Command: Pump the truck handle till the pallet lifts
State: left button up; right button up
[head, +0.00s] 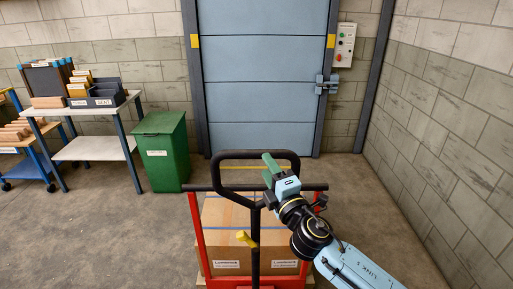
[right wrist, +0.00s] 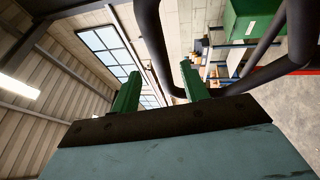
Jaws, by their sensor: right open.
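The truck handle (head: 214,172) is a black loop on an upright post, in the middle of the head view. A yellow lever (head: 246,239) sits on the post below it. My right gripper (head: 269,164) is open, with its green fingers at the right part of the loop. In the right wrist view the handle's black tube (right wrist: 150,30) curves close by the open fingers (right wrist: 160,88); I cannot tell whether it lies between them. Behind the post a cardboard box (head: 222,220) sits on the truck's load. The pallet under it is mostly hidden. My left gripper is not in view.
The truck has a red frame (head: 196,235). A grey-blue door (head: 262,90) stands behind it, with a control box (head: 345,45) to its right. A green bin (head: 160,150) and a white table (head: 95,148) stand left.

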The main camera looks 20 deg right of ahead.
aim_at(257, 150)
jog(key=x, duration=0.8)
jog(key=shift+w, duration=0.1)
grip_shut()
